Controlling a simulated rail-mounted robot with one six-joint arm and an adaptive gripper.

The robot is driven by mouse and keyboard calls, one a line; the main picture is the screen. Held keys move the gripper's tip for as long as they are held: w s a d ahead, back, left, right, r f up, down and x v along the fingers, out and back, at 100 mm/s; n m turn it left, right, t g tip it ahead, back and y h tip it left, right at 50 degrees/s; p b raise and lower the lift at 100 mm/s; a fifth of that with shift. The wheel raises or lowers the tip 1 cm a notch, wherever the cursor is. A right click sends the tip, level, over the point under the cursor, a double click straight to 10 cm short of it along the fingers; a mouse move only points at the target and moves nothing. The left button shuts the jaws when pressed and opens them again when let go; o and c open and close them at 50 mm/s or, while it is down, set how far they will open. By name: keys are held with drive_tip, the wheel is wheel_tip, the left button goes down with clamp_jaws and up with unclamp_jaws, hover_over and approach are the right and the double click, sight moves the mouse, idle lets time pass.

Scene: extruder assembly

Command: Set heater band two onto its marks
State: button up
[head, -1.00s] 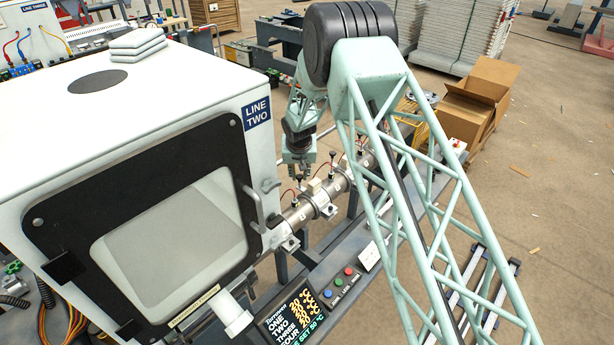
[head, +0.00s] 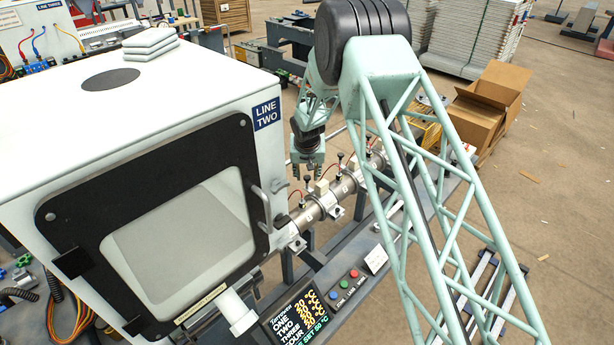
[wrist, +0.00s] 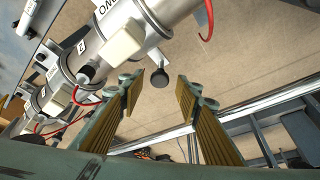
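The metal barrel carries clamp-like heater bands in the head view. The nearest band (head: 312,212) sits beside the cabinet, and another band (head: 345,186) is farther along. I cannot tell from the head view which is band two. In the wrist view, a metal band (wrist: 145,22) with partly cropped lettering and a white terminal box (wrist: 116,42) is at the upper left. A black knob (wrist: 158,78) shows between the fingers, farther off. My gripper (head: 307,172) hangs beside the barrel on its far side. Its fingers are apart and empty in the wrist view (wrist: 160,90).
The LINE TWO cabinet (head: 195,190) stands left of the barrel. A temperature display (head: 293,318) and coloured buttons (head: 343,284) are in front. Red wires (wrist: 206,20) curve near the bands. An open cardboard box (head: 488,105) is at the back right.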

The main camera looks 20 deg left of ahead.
drive_tip(key=v, duration=1.1)
idle(0.3)
drive_tip(key=shift+r, duration=0.15)
idle(0.4)
